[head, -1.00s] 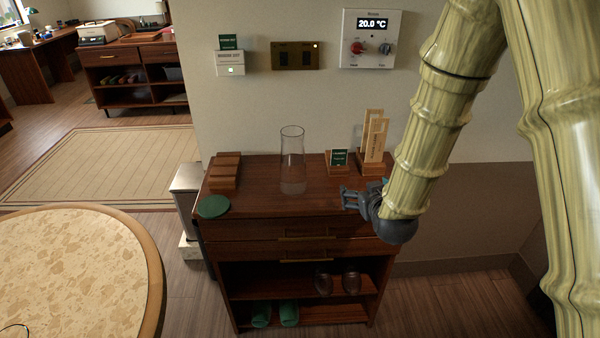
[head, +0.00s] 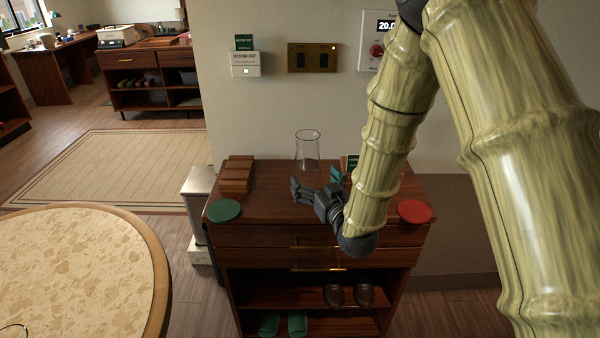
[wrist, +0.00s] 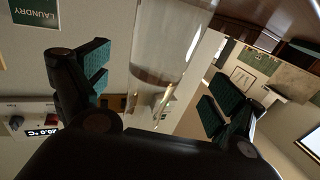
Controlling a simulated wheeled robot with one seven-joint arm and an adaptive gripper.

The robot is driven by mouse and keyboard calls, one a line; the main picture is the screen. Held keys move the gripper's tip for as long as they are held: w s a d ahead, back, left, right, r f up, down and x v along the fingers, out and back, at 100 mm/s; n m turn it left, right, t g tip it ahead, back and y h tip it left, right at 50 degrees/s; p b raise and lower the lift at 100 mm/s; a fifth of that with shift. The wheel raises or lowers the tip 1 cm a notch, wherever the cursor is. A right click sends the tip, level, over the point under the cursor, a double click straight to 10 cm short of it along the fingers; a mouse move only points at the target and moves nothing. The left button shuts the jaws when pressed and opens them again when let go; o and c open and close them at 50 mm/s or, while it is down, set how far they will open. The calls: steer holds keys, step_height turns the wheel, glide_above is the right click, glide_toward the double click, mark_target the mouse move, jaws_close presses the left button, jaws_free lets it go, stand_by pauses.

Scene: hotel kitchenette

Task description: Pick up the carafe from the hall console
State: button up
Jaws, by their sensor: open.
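The clear glass carafe (head: 307,145) stands upright on the dark wooden hall console (head: 270,207), towards its back edge. My gripper (head: 312,192) is in front of it and hides its lower part in the head view. In the wrist view the carafe (wrist: 168,55) rises between the two open fingers with teal pads (wrist: 158,95). Clear gaps show on both sides of the glass, and no finger touches it there.
On the console, a green disc (head: 224,211) lies at the front left, a red disc (head: 414,211) at the right, and a wooden stepped block (head: 237,174) at the left. A small green laundry sign (wrist: 35,10) stands near the carafe. A round table (head: 80,270) is at the left.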

mark_target(307, 169)
steer(key=shift+p+x, duration=0.5)
steer(key=shift+x, duration=2.25)
steer(key=shift+d+f, duration=0.1)
steer(key=shift+d, duration=0.1)
steer(key=shift+c, duration=0.2)
steer(key=shift+w, duration=0.1)
steer(key=c, duration=1.7)
